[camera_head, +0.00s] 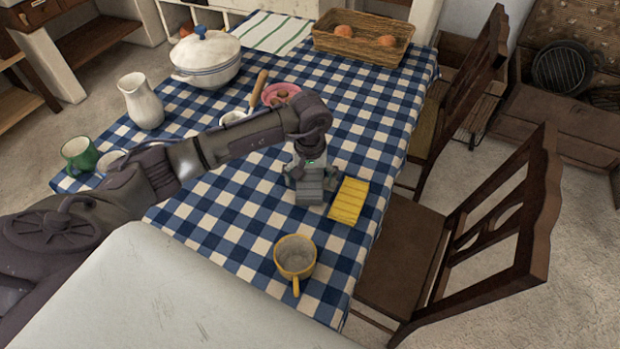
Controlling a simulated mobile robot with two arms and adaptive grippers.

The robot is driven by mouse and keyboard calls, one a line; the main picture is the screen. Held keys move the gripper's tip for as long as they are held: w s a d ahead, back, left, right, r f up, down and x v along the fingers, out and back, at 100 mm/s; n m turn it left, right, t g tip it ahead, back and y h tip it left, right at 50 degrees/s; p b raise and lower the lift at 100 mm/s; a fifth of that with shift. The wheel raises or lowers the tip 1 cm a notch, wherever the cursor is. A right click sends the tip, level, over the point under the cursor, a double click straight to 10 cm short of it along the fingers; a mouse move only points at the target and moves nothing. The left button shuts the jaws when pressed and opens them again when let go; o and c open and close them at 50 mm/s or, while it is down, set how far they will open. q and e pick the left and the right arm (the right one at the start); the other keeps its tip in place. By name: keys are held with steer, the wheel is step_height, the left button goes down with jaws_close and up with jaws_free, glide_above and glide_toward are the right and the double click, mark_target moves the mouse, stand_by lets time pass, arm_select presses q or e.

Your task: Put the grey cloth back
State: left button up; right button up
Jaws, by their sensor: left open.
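My left gripper (310,186) is open over the table, close to the left of a yellow folded cloth (348,201). A small grey, ridged shape shows between its fingers; I cannot tell whether this is the grey cloth or part of the gripper. No other grey cloth is clearly visible, and my left arm hides part of the table. My right gripper is not in view.
The checked tablecloth (232,224) holds a yellow mug (295,256) in front, and a pink bowl (281,93), white pot (206,60), pitcher (141,101) and green mug (79,155) further left. A basket (362,38) stands at the back. Chairs (470,235) line the right edge.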

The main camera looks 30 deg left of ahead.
mark_target(310, 180)
arm_select(q)
steer(key=shift+r, duration=0.1)
steer(key=shift+w+r, duration=0.1)
steer(key=shift+r, duration=0.25)
step_height(310, 180, up, 11)
steer(key=b, duration=0.1)
steer(key=shift+r, duration=0.2)
steer(key=shift+r, duration=0.1)
